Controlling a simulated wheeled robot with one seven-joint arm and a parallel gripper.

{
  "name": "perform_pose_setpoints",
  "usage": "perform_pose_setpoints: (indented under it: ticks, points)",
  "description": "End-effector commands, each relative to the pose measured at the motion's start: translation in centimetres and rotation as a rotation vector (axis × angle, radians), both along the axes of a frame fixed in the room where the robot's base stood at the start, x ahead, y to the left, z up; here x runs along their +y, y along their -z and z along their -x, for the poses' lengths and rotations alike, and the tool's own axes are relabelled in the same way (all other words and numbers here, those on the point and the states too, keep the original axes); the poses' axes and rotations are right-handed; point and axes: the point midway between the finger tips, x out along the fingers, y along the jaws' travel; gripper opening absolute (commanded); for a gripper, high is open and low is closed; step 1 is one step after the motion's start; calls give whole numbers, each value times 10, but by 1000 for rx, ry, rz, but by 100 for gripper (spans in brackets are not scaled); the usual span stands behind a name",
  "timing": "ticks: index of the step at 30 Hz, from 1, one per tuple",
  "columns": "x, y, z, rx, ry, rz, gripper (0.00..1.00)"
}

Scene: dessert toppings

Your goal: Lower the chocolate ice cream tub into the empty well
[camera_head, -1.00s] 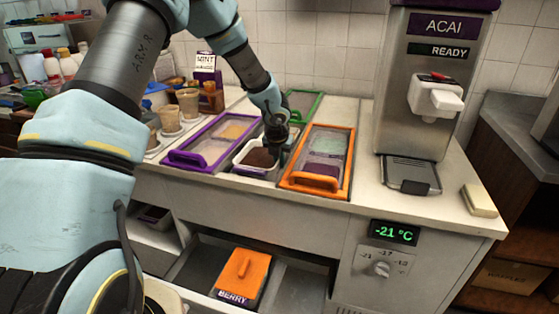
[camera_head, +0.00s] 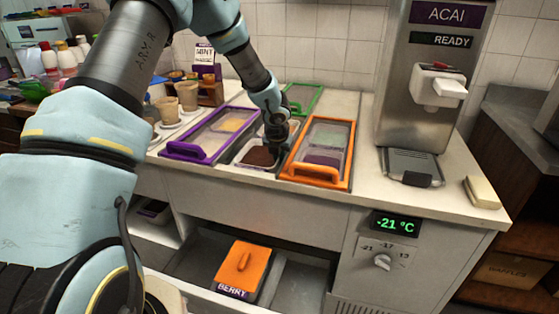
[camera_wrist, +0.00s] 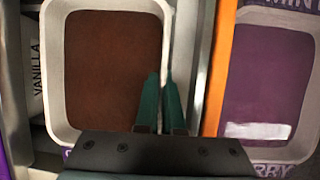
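The chocolate tub (camera_head: 258,157), a white-rimmed tub of dark brown ice cream, is at the middle well between the purple and orange frames. In the wrist view the tub (camera_wrist: 112,50) looks level and fills the left half. My gripper (camera_head: 275,140) is over its right side. In the wrist view the gripper fingers (camera_wrist: 162,92) are close together, one on each side of the tub's right rim, shut on it. The well's floor is hidden under the tub, and I cannot tell whether the tub rests on it.
The purple-framed lid (camera_head: 205,137) lies to the left and the orange-framed lid (camera_head: 320,152) close to the right. A green frame (camera_head: 303,97) is behind. A purple berry tub (camera_wrist: 265,75) shows under the orange side. Cups (camera_head: 187,95) stand at the back left. The acai machine (camera_head: 420,90) stands right.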

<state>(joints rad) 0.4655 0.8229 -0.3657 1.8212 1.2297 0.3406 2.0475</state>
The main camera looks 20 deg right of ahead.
Motion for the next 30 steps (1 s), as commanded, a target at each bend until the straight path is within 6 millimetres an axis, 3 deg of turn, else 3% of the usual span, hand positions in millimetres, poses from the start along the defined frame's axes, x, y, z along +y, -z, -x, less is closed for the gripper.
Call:
perform_pose_setpoints:
  ticks: [10,12,20,30]
  points:
    - [0,-1,-1,-2,0,1,0]
    - [0,-1,-1,-2,0,1,12]
    - [0,-1,0,-1,0,1,40]
    - [1,-5,3,2,1,1,40]
